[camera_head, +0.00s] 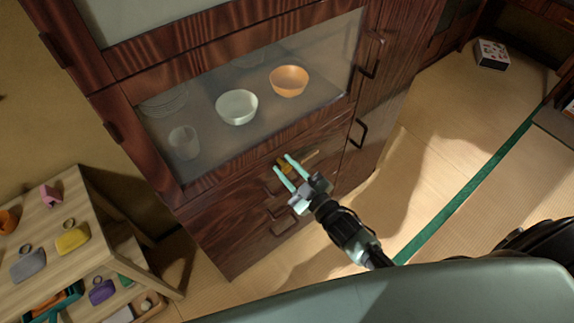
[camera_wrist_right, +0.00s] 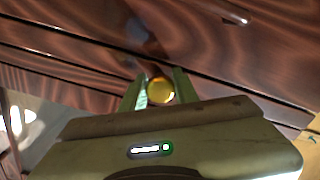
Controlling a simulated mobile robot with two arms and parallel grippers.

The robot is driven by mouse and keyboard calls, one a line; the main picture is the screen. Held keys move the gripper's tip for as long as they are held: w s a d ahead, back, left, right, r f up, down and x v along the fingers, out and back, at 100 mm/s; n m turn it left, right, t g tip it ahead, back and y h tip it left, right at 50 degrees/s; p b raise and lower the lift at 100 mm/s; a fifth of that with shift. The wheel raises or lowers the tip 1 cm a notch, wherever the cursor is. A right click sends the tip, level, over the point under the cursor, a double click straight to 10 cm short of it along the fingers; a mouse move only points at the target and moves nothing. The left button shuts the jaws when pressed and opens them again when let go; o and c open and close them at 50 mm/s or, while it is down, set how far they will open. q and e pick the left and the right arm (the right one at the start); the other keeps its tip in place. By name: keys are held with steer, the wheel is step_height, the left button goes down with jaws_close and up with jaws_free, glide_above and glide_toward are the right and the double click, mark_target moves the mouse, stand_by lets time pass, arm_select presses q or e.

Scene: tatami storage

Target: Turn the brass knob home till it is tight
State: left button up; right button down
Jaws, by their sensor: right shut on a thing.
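The brass knob (camera_wrist_right: 160,90) shows as a round golden disc between the two pale green fingers of my right gripper (camera_wrist_right: 160,92) in the wrist view. In the head view my right gripper (camera_head: 281,163) reaches the front of the dark wood cabinet (camera_head: 235,232), below its glass door. The fingers are shut on the brass knob (camera_head: 284,166), one on each side. How tight the knob sits cannot be seen, as the gripper body hides part of it. My left gripper is not in view.
Behind the glass stand a pale bowl (camera_head: 237,107), an orange bowl (camera_head: 289,81) and a glass (camera_head: 184,143). Dark handles (camera_head: 357,133) stick out at the cabinet's right. A low wooden table (camera_head: 95,222) with small items stands at left. Tatami floor (camera_head: 440,160) lies open at right.

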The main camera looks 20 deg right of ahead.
steer(key=m, duration=0.3)
steer(key=shift+m, duration=0.4)
steer(key=m, duration=0.3)
steer(key=shift+s+a+f+m+p, duration=0.1)
steer(key=shift+m+p, duration=0.2)
steer(key=m, duration=0.3)
steer(key=shift+m, duration=0.4)
steer(key=m, duration=0.2)
steer(key=shift+a+m, duration=0.1)
steer(key=shift+m, duration=0.2)
steer(key=m+b, duration=0.1)
steer(key=m, duration=0.1)
steer(key=shift+m, duration=0.4)
steer(key=m+b, duration=0.1)
steer(key=m, duration=0.2)
steer(key=shift+m, duration=0.3)
steer(key=m+b, duration=0.1)
steer(key=m, duration=0.2)
steer(key=shift+b, duration=0.3)
steer(key=shift+r+m+b, duration=0.2)
steer(key=shift+m+b, duration=0.35)
steer(key=shift+m, duration=1.05)
